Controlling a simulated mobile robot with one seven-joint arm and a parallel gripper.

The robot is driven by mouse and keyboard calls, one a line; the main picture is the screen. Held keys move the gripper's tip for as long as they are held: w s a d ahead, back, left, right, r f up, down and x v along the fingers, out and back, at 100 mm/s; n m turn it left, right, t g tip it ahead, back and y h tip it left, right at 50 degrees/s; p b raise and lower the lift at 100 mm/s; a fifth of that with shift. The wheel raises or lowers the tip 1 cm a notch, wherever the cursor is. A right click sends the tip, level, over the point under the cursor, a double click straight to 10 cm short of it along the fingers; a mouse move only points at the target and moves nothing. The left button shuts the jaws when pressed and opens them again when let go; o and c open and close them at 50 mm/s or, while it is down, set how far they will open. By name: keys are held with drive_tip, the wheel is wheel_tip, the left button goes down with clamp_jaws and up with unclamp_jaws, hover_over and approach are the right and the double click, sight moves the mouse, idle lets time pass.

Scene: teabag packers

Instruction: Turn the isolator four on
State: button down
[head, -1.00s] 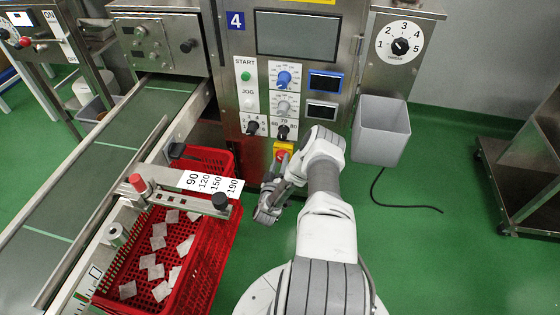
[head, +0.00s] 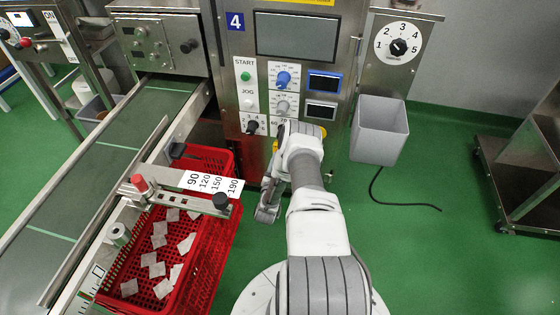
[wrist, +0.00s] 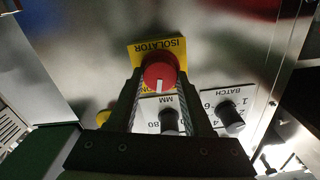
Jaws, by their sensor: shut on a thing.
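The isolator is a red round knob (wrist: 159,70) on a yellow plate (wrist: 134,49) marked ISOLATOR. The wrist view shows the panel upside down. The knob's white mark points down in that picture, toward the other dials. My gripper (wrist: 160,79) has a finger on each side of the knob and is shut on it. In the head view, my arm hides the knob and most of its plate. The machine (head: 301,72) carries a blue "4" label (head: 235,21).
Black MM (wrist: 168,120) and BATCH (wrist: 230,121) knobs sit close beside my fingers. A red crate (head: 207,255) of teabags and a conveyor (head: 95,190) stand left. A grey bin (head: 380,132) hangs right. Green floor at right is mostly free, with a black cable.

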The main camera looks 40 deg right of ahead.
drive_tip(key=m, duration=0.5)
drive_tip(key=shift+d+m, duration=0.1)
drive_tip(key=shift+m, duration=0.6)
drive_tip(key=shift+c, duration=1.5)
unclamp_jaws()
drive_tip(key=p+v, duration=1)
drive_tip(key=v, duration=0.7)
drive_tip(key=shift+s, duration=0.2)
